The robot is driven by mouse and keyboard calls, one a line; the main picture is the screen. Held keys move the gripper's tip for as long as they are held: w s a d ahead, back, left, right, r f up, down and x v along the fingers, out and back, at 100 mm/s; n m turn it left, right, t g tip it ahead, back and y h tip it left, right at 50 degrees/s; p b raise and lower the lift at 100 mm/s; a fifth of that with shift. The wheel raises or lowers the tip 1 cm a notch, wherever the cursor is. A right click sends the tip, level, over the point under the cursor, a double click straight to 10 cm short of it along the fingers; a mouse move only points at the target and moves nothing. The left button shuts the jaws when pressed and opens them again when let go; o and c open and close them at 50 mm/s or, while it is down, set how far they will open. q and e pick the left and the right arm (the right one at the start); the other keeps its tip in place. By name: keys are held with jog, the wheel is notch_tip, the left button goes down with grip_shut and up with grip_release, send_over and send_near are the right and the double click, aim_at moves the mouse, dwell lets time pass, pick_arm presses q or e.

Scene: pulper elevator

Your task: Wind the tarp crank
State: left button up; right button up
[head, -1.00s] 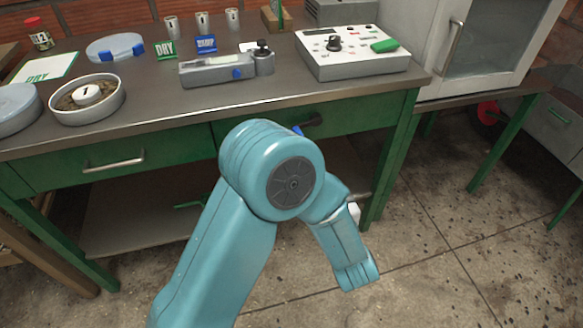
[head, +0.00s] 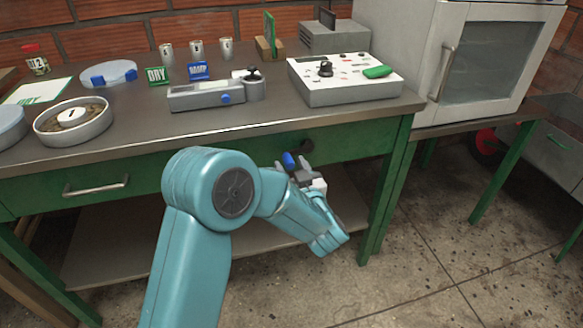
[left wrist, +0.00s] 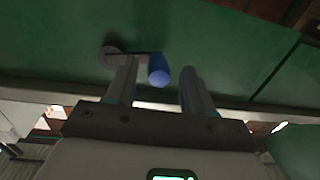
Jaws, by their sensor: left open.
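The tarp crank is on the green front of the workbench. Its dark round hub (head: 307,146) sits on the panel, and its blue handle (head: 289,160) is at the end of a short arm. My left gripper (head: 298,173) is at the crank, just below the blue handle. In the left wrist view, the blue handle (left wrist: 159,72) shows between my two open fingers, closer to the left finger; the hub (left wrist: 111,56) is to its left. I cannot tell whether a finger touches the handle. My right gripper is in neither view.
A white cabinet (head: 470,50) stands at the right. The floor in front is clear.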

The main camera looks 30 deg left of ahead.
pick_arm(q)
jog(key=shift+w+a, duration=0.3)
jog(key=shift+a, duration=0.1)
grip_shut()
